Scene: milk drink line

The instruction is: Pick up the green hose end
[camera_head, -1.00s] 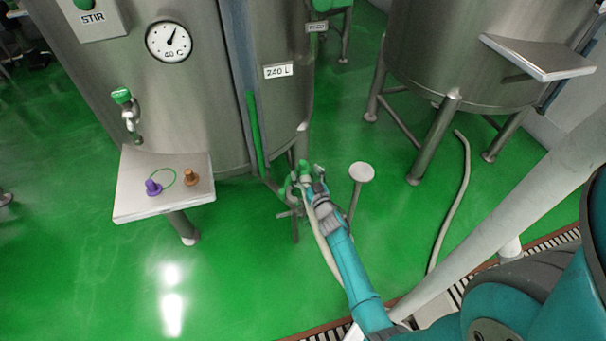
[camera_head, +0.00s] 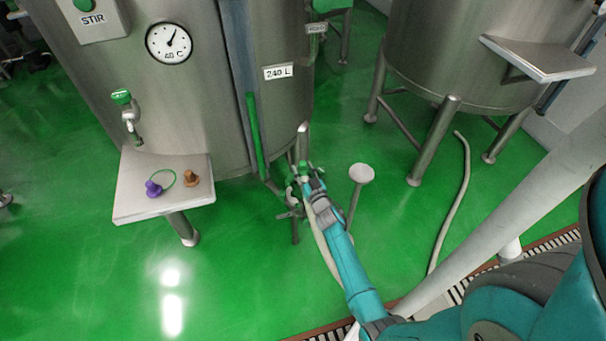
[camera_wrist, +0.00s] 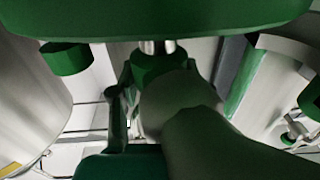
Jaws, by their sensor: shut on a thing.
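The green hose end (camera_wrist: 158,64) shows as a green collar in the wrist view, close to a short silver pipe (camera_wrist: 158,46). The pale hose (camera_wrist: 195,125) runs from it toward the camera. My gripper is shut on the hose end, with a dark finger at the left of it; the right finger is hard to make out. In the head view my gripper (camera_head: 312,183) is low beside the foot of the 240 L tank, and the pale hose (camera_head: 323,245) hangs along my arm. I cannot tell whether the hose end is still joined to the pipe.
The 240 L tank (camera_head: 190,90) stands just left of my gripper. A round-topped post (camera_head: 361,173) is close on the right. A shelf (camera_head: 150,206) holds purple and brown fittings. Another hose (camera_head: 455,205) lies on the floor at right. Green floor is clear in front.

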